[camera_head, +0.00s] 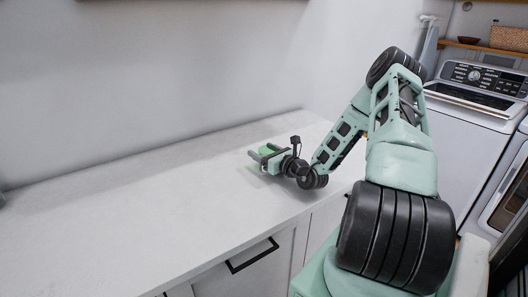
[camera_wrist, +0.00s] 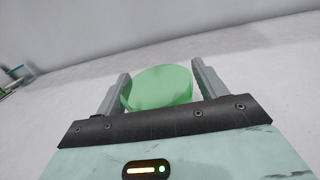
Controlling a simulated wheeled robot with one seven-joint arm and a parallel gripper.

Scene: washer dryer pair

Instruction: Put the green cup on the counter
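The green cup (camera_wrist: 160,87) is between the two fingers of my gripper (camera_wrist: 161,84) in the wrist view. It fills almost the whole gap, and its sides meet both fingers, so the gripper looks shut on it. In the head view my gripper (camera_head: 264,158) is low over the far right part of the pale counter (camera_head: 130,205), with a bit of the green cup (camera_head: 267,149) showing between the fingers. Most of the cup is hidden there by the gripper. I cannot tell whether the cup touches the counter.
The counter around the gripper and to its left is bare. A grey wall (camera_head: 150,80) runs along its back. A drawer with a black handle (camera_head: 252,255) is below its front edge. A washer (camera_head: 470,115) stands to the right, with a shelf holding a basket (camera_head: 508,38) above.

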